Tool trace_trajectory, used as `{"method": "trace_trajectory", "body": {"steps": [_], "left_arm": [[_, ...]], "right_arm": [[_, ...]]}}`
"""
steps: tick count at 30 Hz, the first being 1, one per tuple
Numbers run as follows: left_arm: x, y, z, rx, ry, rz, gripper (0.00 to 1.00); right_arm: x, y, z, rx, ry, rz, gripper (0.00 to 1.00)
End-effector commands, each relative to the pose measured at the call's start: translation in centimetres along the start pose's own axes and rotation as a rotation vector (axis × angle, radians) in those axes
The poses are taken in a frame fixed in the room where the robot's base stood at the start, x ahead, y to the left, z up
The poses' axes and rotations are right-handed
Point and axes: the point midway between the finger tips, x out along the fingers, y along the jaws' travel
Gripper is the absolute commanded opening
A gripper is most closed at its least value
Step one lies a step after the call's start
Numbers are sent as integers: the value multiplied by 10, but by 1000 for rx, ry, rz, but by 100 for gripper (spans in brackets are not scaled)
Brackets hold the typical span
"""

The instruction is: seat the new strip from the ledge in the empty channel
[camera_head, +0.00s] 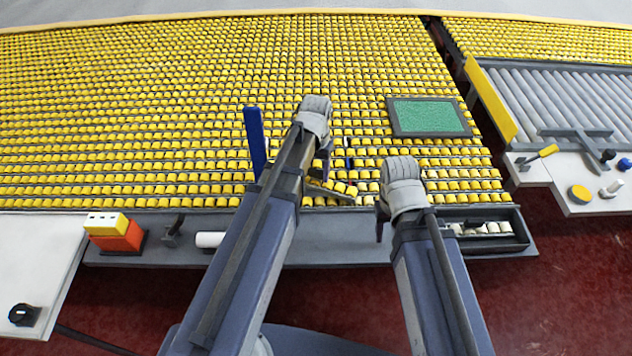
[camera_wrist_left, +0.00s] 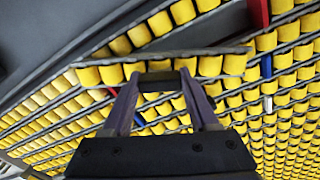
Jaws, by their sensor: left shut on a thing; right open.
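A short strip of yellow rollers on a grey bar (camera_wrist_left: 225,65) is held by my left gripper (camera_wrist_left: 160,80), whose fingers close on it near its middle. In the head view the strip (camera_head: 338,190) shows partly behind my left arm, slightly tilted, near the front edge of the yellow roller bed (camera_head: 180,100). I cannot tell whether it touches the bed. My right gripper (camera_head: 383,215) is open and hangs over the front ledge (camera_head: 185,250), right of the strip. I cannot clearly pick out the empty channel; my left arm hides part of the bed.
A tall blue piece (camera_head: 255,140) stands left of my left arm. A green framed panel (camera_head: 428,116) lies on the bed at right. A dark tray of pale pieces (camera_head: 518,238), a white cylinder (camera_head: 210,240) and an orange-yellow block (camera_head: 118,236) are along the ledge.

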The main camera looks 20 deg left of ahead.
Motion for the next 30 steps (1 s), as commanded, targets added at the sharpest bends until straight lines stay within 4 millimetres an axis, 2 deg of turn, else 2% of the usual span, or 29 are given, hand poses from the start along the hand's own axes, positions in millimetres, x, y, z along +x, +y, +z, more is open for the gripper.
{"method": "trace_trajectory", "body": {"steps": [8,14,30], "left_arm": [[-2,0,0,0,0,0,0],[-16,0,0,0,0,0,0],[-93,0,0,0,0,0,0]], "right_arm": [[-2,0,0,0,0,0,50],[-16,2,1,0,0,0,50],[-92,9,5,0,0,0,50]]}}
